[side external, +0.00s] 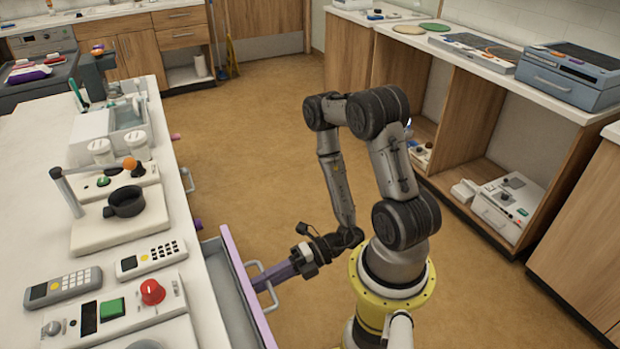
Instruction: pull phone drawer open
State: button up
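A drawer with a lilac front (236,262) stands out from the right side of the white counter, and its grey inside shows from above. A pale bar handle (263,266) is fixed to the outer face of its front. My gripper (266,281) reaches in from the right, with its purple-grey fingers at the handle. I cannot tell whether the fingers are closed around the handle or only beside it. A grey phone (64,288) and a white phone (151,258) lie on the counter above.
Another handle (188,180) juts out further back. Open floor (240,140) lies behind the arm; shelving stands right.

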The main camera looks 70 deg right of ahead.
jog(key=shift+a+r+x, duration=0.1)
jog(key=shift+r+x, duration=0.2)
jog(key=shift+x, duration=1.05)
jog(key=shift+a+r+x, duration=0.1)
jog(key=shift+r+x, duration=0.2)
jog(key=shift+x, duration=1.05)
jog(key=shift+a+r+x, duration=0.1)
jog(key=shift+r+x, duration=0.15)
jog(key=shift+x, duration=1.15)
jog(key=shift+v, duration=1.8)
jog(key=n+g+y, duration=0.2)
jog(key=n+g, duration=0.4)
jog(key=n, duration=0.5)
send_near(243, 287)
notch_tip(243, 287, up, 4)
jog(key=w+a, duration=0.1)
jog(key=a, duration=0.1)
jog(key=s+a+r+n+g+h, duration=0.2)
jog(key=a+r+n+g+h, duration=0.15)
jog(key=r+n, duration=0.65)
jog(key=s+d+r+n+t+h, duration=0.1)
jog(key=s+r+n+h, duration=0.3)
jog(key=n, duration=0.6)
jog(key=s+d+r+n+t+h, duration=0.2)
jog(key=s+d+r+n+h, duration=0.1)
jog(key=n, duration=0.7)
jog(key=shift+s+d+r+n+h, duration=0.25)
jog(key=shift+s+r+n+h, duration=0.25)
jog(key=shift+r, duration=0.45)
